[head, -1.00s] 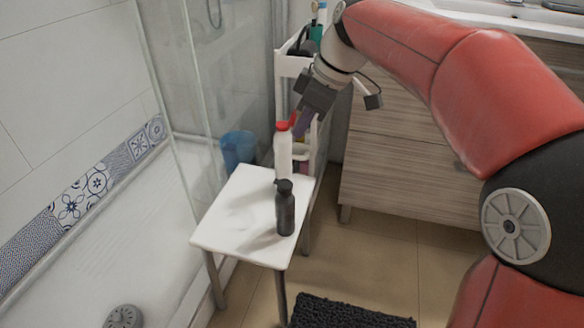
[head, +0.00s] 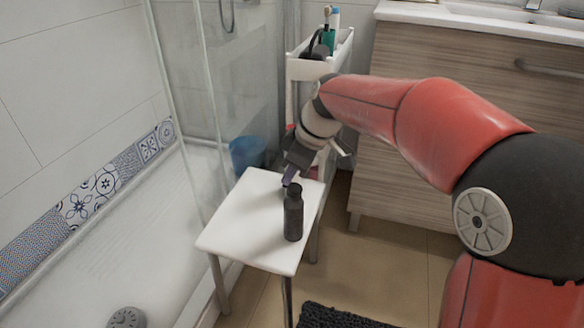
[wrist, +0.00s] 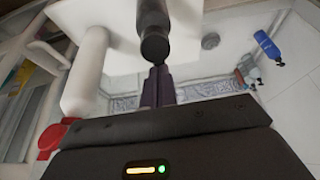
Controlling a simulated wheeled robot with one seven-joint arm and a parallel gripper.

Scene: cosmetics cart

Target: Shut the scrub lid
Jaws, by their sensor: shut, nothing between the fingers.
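A dark bottle (head: 293,217) stands upright on the white stool (head: 240,215). Its dark cap (wrist: 155,46) faces the wrist camera; I cannot tell whether its lid is open. A white bottle (wrist: 85,75) with a red cap (wrist: 50,138) shows at the left of the wrist view and is mostly hidden behind my gripper in the head view. No readable label shows which bottle is the scrub. My gripper (head: 289,180) is shut and empty, its purple fingertips (wrist: 158,72) close to the dark cap; contact cannot be told.
A white cart (head: 309,68) with toiletries stands behind the stool. A blue bin (head: 247,154) is beyond the stool, by the glass shower screen. A wooden cabinet (head: 400,170) stands at right, and a dark mat (head: 335,317) lies on the floor. The stool's left half is clear.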

